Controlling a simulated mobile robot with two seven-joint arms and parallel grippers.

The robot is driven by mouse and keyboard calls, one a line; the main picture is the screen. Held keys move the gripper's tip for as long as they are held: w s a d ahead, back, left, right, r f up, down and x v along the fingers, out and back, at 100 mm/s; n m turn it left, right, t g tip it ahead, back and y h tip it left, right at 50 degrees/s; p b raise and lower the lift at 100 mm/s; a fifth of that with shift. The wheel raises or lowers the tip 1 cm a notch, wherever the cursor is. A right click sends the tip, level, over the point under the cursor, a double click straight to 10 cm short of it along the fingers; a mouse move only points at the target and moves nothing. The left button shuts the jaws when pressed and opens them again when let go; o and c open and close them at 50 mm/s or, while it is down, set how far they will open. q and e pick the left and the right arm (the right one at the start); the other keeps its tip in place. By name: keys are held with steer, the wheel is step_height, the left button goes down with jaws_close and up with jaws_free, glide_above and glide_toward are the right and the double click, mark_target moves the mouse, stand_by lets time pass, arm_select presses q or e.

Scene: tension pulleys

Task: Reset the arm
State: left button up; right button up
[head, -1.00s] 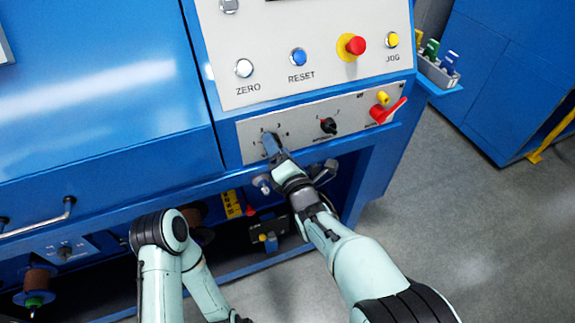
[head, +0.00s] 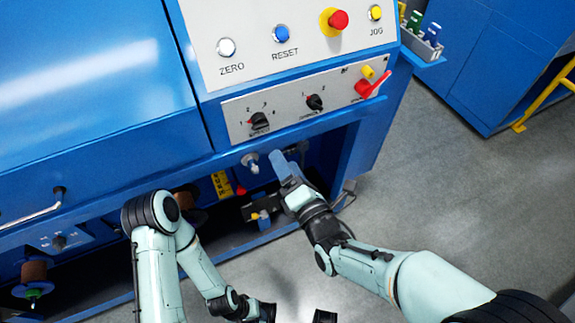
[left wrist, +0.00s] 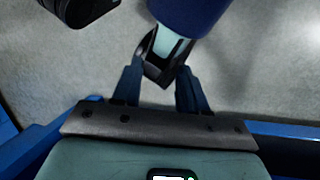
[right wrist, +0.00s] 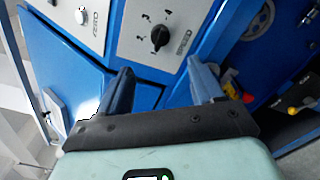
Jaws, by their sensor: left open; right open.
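My right arm reaches in from the lower right of the head view. Its gripper (head: 280,163) hangs just below the front edge of the machine's lower knob panel, apart from the knobs. In the right wrist view its two blue fingers (right wrist: 158,90) are spread with nothing between them, and a black knob (right wrist: 160,36) shows beyond them. My left arm is folded low at the left of the head view, with its gripper not clearly shown there. In the left wrist view the left fingers (left wrist: 160,88) are apart, with a part of my own body showing beyond them over the floor.
The lower panel (head: 285,112) carries a left black knob (head: 259,121), a right black knob (head: 314,102) and a red handle (head: 372,84). Above are the ZERO (head: 226,47), RESET (head: 281,34) and red (head: 338,19) buttons. Grey floor (head: 450,180) at the right is clear.

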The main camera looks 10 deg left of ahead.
stand_by(0.3)
steer(key=s+d+f+m+g+h+p, duration=0.25)
steer(key=d+f+m, duration=0.3)
steer(key=f, duration=0.35)
steer(key=s+d+f+m+g+h+p, duration=0.1)
steer(key=d+f+m+g+h+p, duration=0.2)
steer(key=f+m, duration=0.4)
steer(key=s+d+f+m+g+h+p, duration=0.1)
steer(key=d+f+m+g+h, duration=0.1)
steer(key=d+f+m, duration=0.6)
steer(key=s+f+m+g+p, duration=0.1)
steer(key=s+f+m+g, duration=0.1)
steer(key=s, duration=0.5)
steer(key=s+d+f+m+g+y+p, duration=0.1)
steer(key=s+f+m+g+p, duration=0.1)
steer(key=s+m, duration=0.5)
steer(key=s+d+f+m+g+p, duration=0.1)
steer(key=s+f+m+g+p, duration=0.1)
steer(key=s+f+m+g, duration=0.2)
steer(key=s+f+m, duration=0.1)
steer(key=s+f, duration=0.1)
steer(key=shift+s, duration=0.4)
steer(key=shift+m+g, duration=0.25)
steer(key=c, duration=0.4)
steer(key=shift+w+a, duration=0.1)
steer(key=shift+c, duration=0.2)
